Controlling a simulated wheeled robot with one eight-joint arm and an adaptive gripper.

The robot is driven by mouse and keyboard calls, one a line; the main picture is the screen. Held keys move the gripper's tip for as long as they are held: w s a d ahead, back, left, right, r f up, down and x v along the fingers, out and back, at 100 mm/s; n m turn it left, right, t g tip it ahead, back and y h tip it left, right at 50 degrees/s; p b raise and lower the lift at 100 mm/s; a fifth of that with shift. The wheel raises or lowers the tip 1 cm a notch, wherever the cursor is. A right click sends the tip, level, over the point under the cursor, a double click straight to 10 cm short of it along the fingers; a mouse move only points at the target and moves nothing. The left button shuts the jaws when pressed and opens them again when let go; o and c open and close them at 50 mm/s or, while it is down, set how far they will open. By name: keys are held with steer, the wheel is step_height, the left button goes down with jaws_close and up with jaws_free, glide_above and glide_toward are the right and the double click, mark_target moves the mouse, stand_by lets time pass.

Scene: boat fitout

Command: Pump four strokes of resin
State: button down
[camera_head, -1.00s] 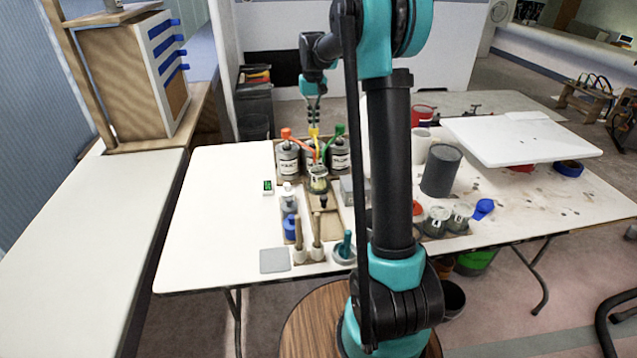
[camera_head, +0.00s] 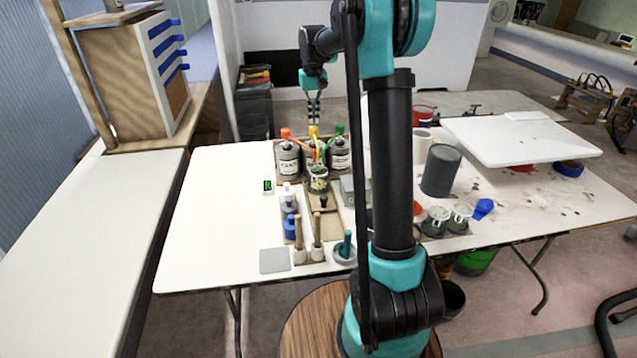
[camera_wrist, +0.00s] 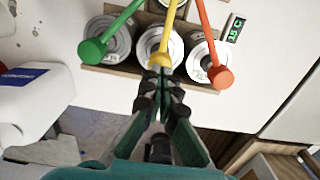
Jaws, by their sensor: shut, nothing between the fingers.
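Three grey tins with pumps stand in a row at the back of the table. The orange pump head (camera_head: 286,133) is on the left, the yellow one (camera_head: 313,131) in the middle and the green one (camera_head: 340,130) on the right. From the wrist, the green head (camera_wrist: 93,50), yellow head (camera_wrist: 160,60) and orange head (camera_wrist: 220,77) run left to right. My gripper (camera_head: 314,121) is shut and empty, just above the yellow head; I cannot tell whether it touches. A small cup (camera_head: 318,185) stands in front of the middle tin, below the spouts.
A small green-lit display (camera_head: 267,187) lies left of the cup. Bottles (camera_head: 290,228), brushes (camera_head: 317,238) and a grey pad (camera_head: 275,260) are nearer the front. A large grey can (camera_head: 441,170) and a white panel (camera_head: 520,138) are on the right. The table's left side is clear.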

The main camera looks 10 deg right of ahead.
mark_target(313, 127)
steer(key=shift+f, duration=0.15)
steer(key=shift+f, duration=1.95)
steer(key=shift+r, duration=2.15)
steer(key=shift+r, duration=1.5)
